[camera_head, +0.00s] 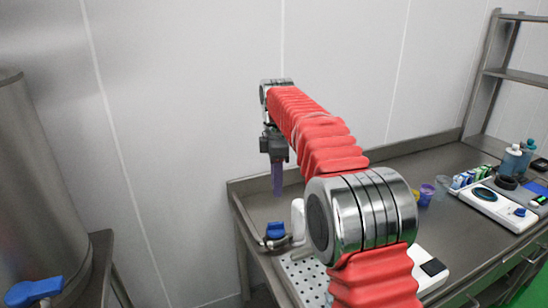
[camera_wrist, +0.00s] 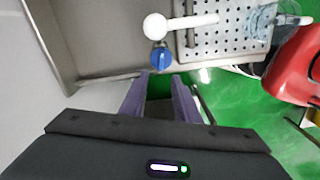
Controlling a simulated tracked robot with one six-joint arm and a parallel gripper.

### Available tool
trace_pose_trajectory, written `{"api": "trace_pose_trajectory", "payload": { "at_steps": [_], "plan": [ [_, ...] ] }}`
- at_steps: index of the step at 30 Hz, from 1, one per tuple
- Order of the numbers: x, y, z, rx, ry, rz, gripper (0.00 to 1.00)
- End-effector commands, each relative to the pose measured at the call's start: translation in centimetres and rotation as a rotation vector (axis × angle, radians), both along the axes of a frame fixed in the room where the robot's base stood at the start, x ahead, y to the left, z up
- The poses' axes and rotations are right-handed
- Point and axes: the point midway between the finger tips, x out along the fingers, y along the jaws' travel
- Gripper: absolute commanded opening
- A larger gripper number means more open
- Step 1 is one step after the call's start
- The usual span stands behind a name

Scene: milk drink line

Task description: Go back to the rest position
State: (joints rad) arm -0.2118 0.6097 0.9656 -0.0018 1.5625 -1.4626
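My gripper (camera_head: 277,178) hangs down from my red-sleeved arm near the left end of the steel counter (camera_head: 265,207) in the head view. In the wrist view, the two purple fingers of my gripper (camera_wrist: 159,92) stand apart with nothing between them. Below it are a blue knob (camera_head: 275,231) and a white upright tap-like piece (camera_head: 298,218). In the wrist view the blue knob (camera_wrist: 160,58) and the white piece (camera_wrist: 180,24) lie just beyond the fingertips, apart from them.
A perforated drain plate (camera_wrist: 228,32) holds a clear cup (camera_wrist: 262,18) in the wrist view. At the right of the counter are coloured cups (camera_head: 427,193), a white scale-like device (camera_head: 497,208) and bottles (camera_head: 511,160). A steel tank (camera_head: 30,190) stands at left.

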Motion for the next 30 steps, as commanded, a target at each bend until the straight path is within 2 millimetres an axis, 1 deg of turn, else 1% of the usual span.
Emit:
{"api": "trace_pose_trajectory", "payload": {
  "at_steps": [5,8,11,14,18,23,30],
  "plan": [
    [0.8,0.2,-0.1,0.009,-0.03,-0.121,0.29],
    [1.0,0.2,-1.4,0.012,-0.033,-0.224,0.29],
    [0.6,0.1,-3.5,0.009,-0.022,-0.334,0.29],
    [-0.3,-0.1,-4.8,0.011,-0.02,-0.451,0.29],
    [-2.1,-0.8,-5.4,0.018,-0.028,-0.607,0.29],
    [-4.6,-2.0,-5.4,0.031,-0.043,-0.767,0.29],
    [-8.4,-3.8,-4.9,0.058,-0.07,-0.966,0.29]
  ]
}}
